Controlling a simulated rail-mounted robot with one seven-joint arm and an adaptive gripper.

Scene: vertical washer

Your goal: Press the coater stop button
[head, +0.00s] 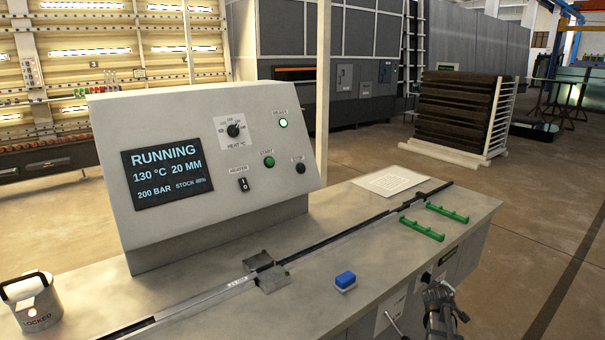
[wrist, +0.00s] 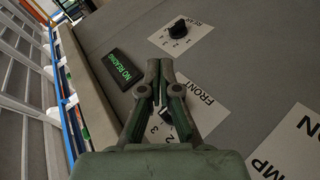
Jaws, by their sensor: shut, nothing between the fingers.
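In the head view, a small dark button (head: 300,168) labelled STOP sits at the right of the sloped grey console. A green START button (head: 269,162) is to its left. No label there names the coater. My gripper (wrist: 160,68) is shut and empty in the wrist view, in front of a grey panel. Its fingers partly cover a knob on a label reading FRONT (wrist: 200,97). A dark arm part of mine shows at the lower right of the head view, by the bench's front face, well apart from the STOP button.
The console display (head: 167,163) reads RUNNING. A heat dial (head: 234,129), a heater switch (head: 243,184) and a lit ready lamp (head: 283,123) are near. The wrist view shows another knob (wrist: 180,28) and a NO READING display (wrist: 122,68).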

